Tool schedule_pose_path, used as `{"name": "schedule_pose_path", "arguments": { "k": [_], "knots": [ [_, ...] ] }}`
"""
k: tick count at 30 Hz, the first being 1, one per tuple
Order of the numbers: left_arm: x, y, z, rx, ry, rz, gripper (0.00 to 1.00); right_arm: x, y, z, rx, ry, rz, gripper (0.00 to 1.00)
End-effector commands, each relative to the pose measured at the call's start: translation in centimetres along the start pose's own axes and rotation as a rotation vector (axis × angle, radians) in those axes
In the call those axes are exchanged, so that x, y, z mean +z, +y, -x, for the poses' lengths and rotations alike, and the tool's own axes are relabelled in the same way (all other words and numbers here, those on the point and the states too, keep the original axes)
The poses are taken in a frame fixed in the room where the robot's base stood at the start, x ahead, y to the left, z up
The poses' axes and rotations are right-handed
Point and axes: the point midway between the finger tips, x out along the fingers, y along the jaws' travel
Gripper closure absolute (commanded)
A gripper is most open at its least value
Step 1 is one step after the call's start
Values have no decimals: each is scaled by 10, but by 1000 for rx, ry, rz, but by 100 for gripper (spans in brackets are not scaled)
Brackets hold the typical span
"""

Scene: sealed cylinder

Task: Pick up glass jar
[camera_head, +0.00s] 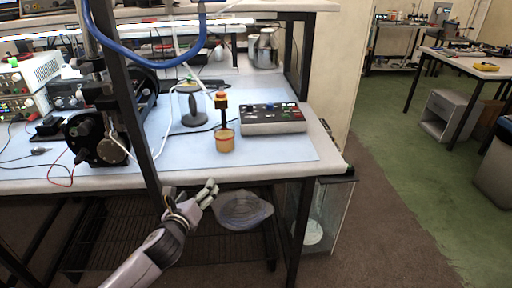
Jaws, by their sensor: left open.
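Several things could be the glass jar, and I cannot tell which one is meant. A clear glass vessel (189,104) with a dark upright piece inside or behind it stands in the middle of the bench. Glass jars (266,50) stand at the back right of the bench. My left gripper (211,190) is open and empty, just in front of and below the bench's front edge, apart from all of these. My right gripper is not in view.
The bench (280,165) has a blue mat, with a grey control box (273,119) at right. A dark motor-like machine (97,138) and a post stand at left. The floor at right is open.

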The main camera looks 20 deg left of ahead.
Motion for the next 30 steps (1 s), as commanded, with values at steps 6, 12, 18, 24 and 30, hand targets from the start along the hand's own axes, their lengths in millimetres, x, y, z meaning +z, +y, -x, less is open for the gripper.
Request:
{"name": "schedule_pose_path", "arguments": {
  "k": [6, 12, 18, 24, 30],
  "knots": [
    [67, -41, 10, -99, -177, -389, 23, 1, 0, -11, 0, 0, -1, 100],
    [81, -51, -1, -111, -213, -470, 23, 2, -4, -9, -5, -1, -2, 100],
    [88, -58, -40, -111, -212, -464, 23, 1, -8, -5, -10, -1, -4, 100],
    [94, -64, -81, -111, -210, -462, 23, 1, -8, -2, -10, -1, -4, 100],
    [97, -67, -104, -112, -209, -464, 23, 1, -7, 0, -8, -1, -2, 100]
  ]
}}
